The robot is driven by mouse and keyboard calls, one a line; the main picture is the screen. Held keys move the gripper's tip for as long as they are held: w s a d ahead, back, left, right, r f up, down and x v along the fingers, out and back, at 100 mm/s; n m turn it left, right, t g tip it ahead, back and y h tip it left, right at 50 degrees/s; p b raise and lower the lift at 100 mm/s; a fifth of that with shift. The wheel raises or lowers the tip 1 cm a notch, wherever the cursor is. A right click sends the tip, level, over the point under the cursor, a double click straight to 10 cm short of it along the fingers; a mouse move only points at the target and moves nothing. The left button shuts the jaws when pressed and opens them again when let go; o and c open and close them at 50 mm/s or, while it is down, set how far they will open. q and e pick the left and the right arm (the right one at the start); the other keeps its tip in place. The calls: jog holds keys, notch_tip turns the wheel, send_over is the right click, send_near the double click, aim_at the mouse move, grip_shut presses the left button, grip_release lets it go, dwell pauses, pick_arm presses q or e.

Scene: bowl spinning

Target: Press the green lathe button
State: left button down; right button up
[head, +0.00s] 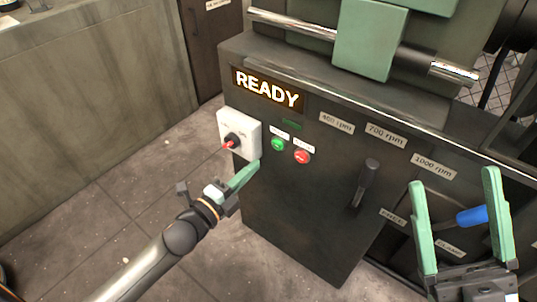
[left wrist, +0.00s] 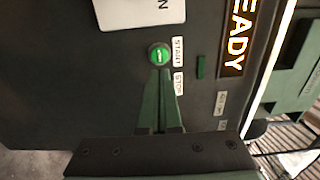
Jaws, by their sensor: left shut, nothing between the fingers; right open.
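The green lathe button (head: 278,144) is on the dark front panel, under a small white label. It also shows in the left wrist view (left wrist: 160,54), just beyond the fingertips. The red button (head: 302,157) is to its right in the head view; my fingers appear to hide it in the left wrist view. My left gripper (head: 256,164) is shut and empty, below and left of the green button in the head view; its fingertips (left wrist: 164,72) point at it. I cannot tell whether they touch the panel. My right gripper (head: 453,180) is open and empty at the right.
A white box with a red-and-black rotary switch (head: 232,141) sticks out left of the buttons. A lit display (head: 267,88) reads READY. A dark lever (head: 364,182) stands by the rpm labels. A blue handle (head: 472,215) shows between my right fingers. The floor (head: 130,200) at left is clear.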

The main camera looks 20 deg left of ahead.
aim_at(275, 144)
pick_arm(q)
jog(key=b+x, duration=0.2)
jog(key=x, duration=0.4)
jog(key=shift+w+d, duration=0.1)
jog(key=shift+w, duration=0.4)
pick_arm(e)
jog(key=shift+a+f, duration=0.2)
jog(key=shift+f, duration=0.95)
pick_arm(q)
jog(key=shift+w+d+r+p, duration=0.2)
jog(key=shift+w+p, duration=0.2)
jog(key=shift+w, duration=0.15)
jog(key=shift+w+r, duration=0.1)
jog(key=shift+w, duration=0.05)
pick_arm(e)
jog(key=shift+s+a+r, duration=0.1)
jog(key=shift+s+r, duration=0.15)
jog(key=shift+r, duration=0.3)
